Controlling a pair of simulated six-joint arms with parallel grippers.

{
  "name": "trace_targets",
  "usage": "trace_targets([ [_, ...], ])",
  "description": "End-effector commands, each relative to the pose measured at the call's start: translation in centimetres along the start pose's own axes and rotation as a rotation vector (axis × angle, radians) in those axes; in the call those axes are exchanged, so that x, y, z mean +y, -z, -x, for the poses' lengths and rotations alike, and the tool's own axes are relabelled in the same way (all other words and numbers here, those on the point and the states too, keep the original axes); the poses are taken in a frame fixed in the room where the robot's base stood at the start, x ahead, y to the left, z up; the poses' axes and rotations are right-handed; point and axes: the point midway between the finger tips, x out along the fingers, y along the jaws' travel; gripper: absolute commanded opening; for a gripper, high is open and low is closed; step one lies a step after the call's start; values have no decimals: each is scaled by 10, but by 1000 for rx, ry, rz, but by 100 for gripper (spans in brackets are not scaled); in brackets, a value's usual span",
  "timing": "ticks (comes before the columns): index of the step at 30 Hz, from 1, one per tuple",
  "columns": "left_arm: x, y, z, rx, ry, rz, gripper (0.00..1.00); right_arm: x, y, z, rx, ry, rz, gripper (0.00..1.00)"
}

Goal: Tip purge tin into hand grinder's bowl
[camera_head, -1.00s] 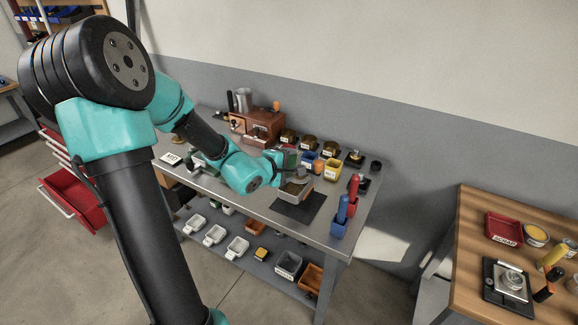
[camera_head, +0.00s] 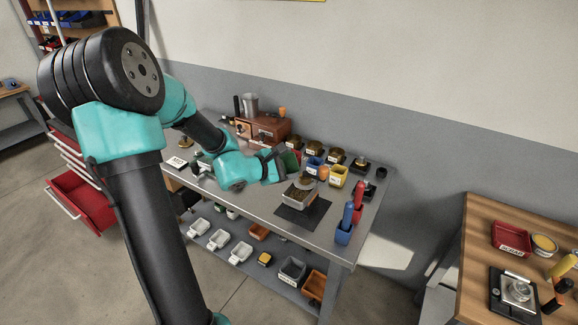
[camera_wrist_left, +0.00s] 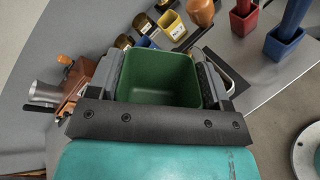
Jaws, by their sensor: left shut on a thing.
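My left gripper (camera_head: 280,160) is over the bench's middle. In the left wrist view it (camera_wrist_left: 160,75) is shut on a green tin (camera_wrist_left: 158,98), one finger along each side. The tin's visible inside looks empty. In the head view the green tin (camera_head: 291,160) shows only in part past the gripper. A wooden box-shaped unit (camera_head: 268,130) with an orange knob stands at the back, perhaps the hand grinder. A pale labelled tray (camera_head: 298,200) with brown contents stands on a dark mat (camera_head: 311,217), right of the gripper and below it in the picture. My right gripper is not in view.
Blue (camera_head: 313,165) and yellow (camera_head: 338,178) bins and several brass-coloured tins stand along the bench's back. A wooden table (camera_head: 475,240) with a red tray (camera_head: 511,238) is at right.

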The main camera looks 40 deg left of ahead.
Motion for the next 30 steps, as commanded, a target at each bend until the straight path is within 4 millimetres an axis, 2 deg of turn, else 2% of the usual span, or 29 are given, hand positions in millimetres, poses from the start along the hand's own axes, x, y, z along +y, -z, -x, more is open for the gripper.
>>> trace_targets([
  [8,7,3,3,-101,0,238,44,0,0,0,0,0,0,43],
  [19,5,13,2,-275,1,641,44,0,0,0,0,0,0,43],
  [24,4,14,2,-311,2,723,44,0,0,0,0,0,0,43],
  [30,4,14,2,-317,2,734,44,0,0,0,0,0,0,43],
])
